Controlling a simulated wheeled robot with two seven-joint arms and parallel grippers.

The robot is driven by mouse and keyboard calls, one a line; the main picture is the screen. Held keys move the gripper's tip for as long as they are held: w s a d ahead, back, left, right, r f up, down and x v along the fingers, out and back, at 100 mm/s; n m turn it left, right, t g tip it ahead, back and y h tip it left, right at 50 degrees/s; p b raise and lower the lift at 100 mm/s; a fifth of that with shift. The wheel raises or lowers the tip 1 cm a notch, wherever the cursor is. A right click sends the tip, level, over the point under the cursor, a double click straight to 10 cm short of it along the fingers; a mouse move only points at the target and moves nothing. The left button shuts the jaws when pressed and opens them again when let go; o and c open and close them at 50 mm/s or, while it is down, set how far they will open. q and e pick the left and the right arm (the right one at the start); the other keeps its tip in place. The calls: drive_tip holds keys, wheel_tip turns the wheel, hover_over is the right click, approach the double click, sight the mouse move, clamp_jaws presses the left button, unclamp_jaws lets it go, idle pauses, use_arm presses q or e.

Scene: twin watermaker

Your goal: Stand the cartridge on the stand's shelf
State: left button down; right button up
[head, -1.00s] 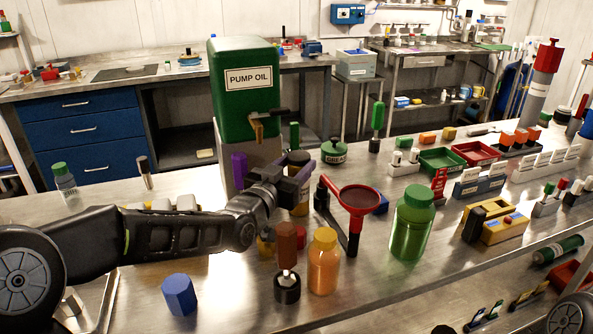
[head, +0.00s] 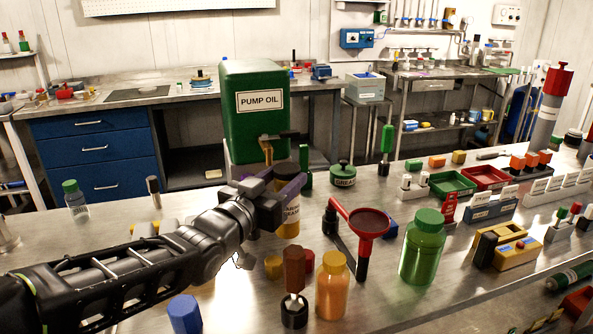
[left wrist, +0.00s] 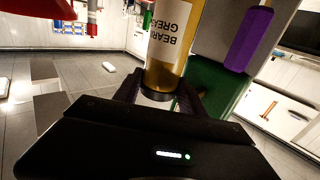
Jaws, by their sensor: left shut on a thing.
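The cartridge (head: 290,228) is an amber cylinder with a dark top and a white grease label. It looks close to upright in the head view. My left gripper (head: 284,198) is shut around it; in the left wrist view the cartridge (left wrist: 166,70) stands between both fingers, its label upside down. I cannot tell whether its base touches the bench. The green pump oil tank (head: 255,120) is behind my gripper. My arm hides much of the area below the tank, and I cannot make out the stand's shelf. My right gripper is not in view.
A red funnel (head: 368,223) on a dark arm is just right of the cartridge. An orange bottle (head: 332,288), a brown-handled tool (head: 294,270) and a green jar (head: 424,250) stand in front. A purple bar (left wrist: 250,38) shows near the tank in the wrist view.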

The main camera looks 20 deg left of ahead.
use_arm(q)
drive_tip(key=v, duration=0.8)
drive_tip(key=shift+s+p, duration=0.3)
